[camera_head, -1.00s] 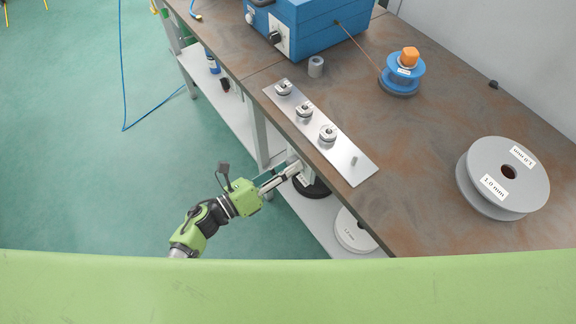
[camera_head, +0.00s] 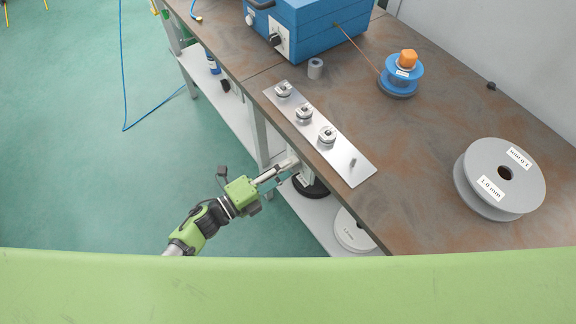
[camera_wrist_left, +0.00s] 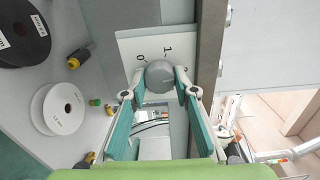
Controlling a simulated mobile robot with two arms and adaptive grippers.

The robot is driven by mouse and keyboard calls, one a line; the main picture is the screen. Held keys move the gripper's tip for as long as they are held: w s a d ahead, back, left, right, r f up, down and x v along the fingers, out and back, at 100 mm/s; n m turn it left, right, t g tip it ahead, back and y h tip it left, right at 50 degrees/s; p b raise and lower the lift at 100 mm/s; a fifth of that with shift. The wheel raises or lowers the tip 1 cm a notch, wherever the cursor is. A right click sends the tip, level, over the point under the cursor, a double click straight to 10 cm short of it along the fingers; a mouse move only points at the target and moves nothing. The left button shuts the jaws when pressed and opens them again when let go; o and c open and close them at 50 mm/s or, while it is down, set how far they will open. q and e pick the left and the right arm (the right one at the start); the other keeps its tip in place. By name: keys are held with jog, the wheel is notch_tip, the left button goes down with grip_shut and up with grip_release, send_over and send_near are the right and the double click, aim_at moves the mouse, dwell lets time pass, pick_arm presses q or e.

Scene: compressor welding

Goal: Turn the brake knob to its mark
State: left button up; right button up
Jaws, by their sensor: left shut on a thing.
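The brake knob (camera_wrist_left: 160,76) is a round grey knob on a pale plate (camera_wrist_left: 128,45) with dark marks, including a 0 and a 1, in the left wrist view. My left gripper (camera_wrist_left: 160,84) is shut on it, with one finger on each side. The marks show beyond the knob; its pointer cannot be made out. In the head view my left gripper (camera_head: 291,164) reaches to the front side of the workbench, just below the tabletop edge. The knob is not clear there. My right gripper is not in view.
On the workbench (camera_head: 430,150) lie a metal plate (camera_head: 346,158) with several fittings, a large grey spool (camera_head: 478,200), a blue spool (camera_head: 398,86) and a blue box (camera_head: 315,28). More spools, including a white one (camera_head: 353,236), sit on the shelf below. Open floor lies left.

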pick_arm(q)
jog(key=n+p, duration=0.1)
jog(key=n, duration=1)
jog(key=shift+p, duration=0.4)
dwell(0.3)
jog(key=o, duration=1.1)
jog(key=shift+a, duration=0.1)
jog(key=v, duration=1.2)
